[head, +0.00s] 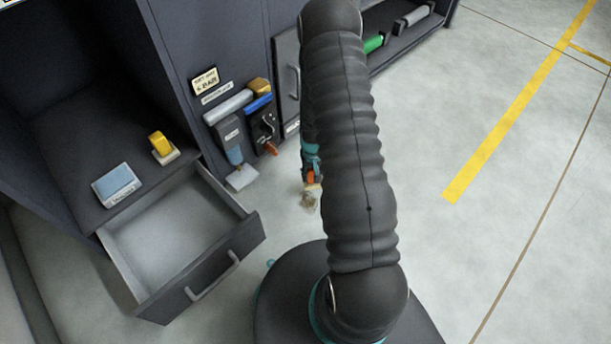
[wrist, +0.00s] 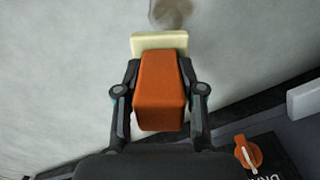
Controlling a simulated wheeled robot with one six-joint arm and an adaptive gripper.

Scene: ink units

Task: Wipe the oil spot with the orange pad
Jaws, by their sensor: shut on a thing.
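My gripper (wrist: 160,95) is shut on the orange pad (wrist: 160,92), an orange block with a cream-coloured base. In the head view the orange pad (head: 311,178) shows just left of my arm, low over the floor. The oil spot (wrist: 172,12) is a brownish smudge on the grey floor, at the top edge of the wrist view, just beyond the cream base. In the head view the oil spot (head: 309,200) lies right by the pad. Whether the pad touches the floor I cannot tell. My arm hides most of my gripper in the head view.
An open, empty drawer (head: 185,235) juts out at left below a shelf with a blue-topped block (head: 117,185) and a yellow-handled block (head: 162,146). Tools hang on the dark cabinet front (head: 230,60). Open floor (head: 480,230) with a yellow line (head: 520,105) lies right.

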